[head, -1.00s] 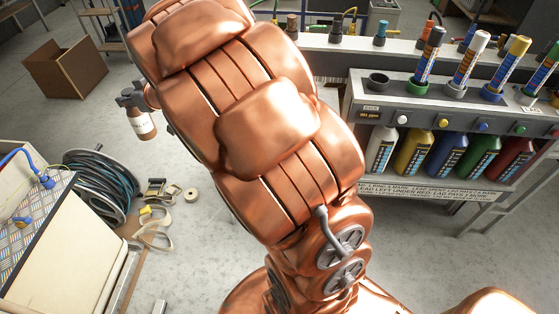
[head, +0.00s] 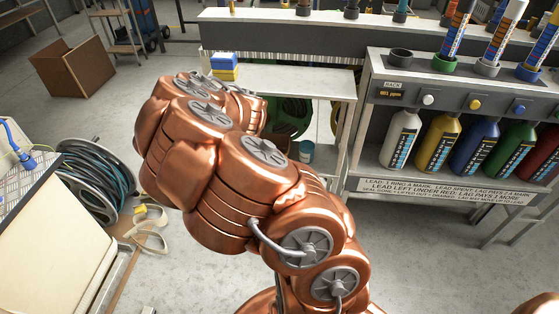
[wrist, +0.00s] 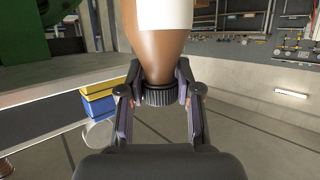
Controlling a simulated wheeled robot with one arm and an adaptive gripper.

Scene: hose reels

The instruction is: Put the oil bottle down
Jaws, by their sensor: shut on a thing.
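The oil bottle (wrist: 160,52) fills the top middle of the wrist view. It is brown with a white label and a dark ribbed cap. My gripper (wrist: 159,72) is shut on it, with one finger on each side of its narrow end near the cap. The bottle is clear of any surface in that view, and its far end is cut off by the frame. In the head view, my copper arm hides both gripper and bottle.
A grey bench top (head: 310,82) holds a blue and yellow box (head: 224,68), also in the wrist view (wrist: 100,104). A green reel (head: 290,115) sits underneath. At right, a rack (head: 375,95) holds coloured bottles. A hose reel (head: 95,180) and cardboard box (head: 72,68) stand left.

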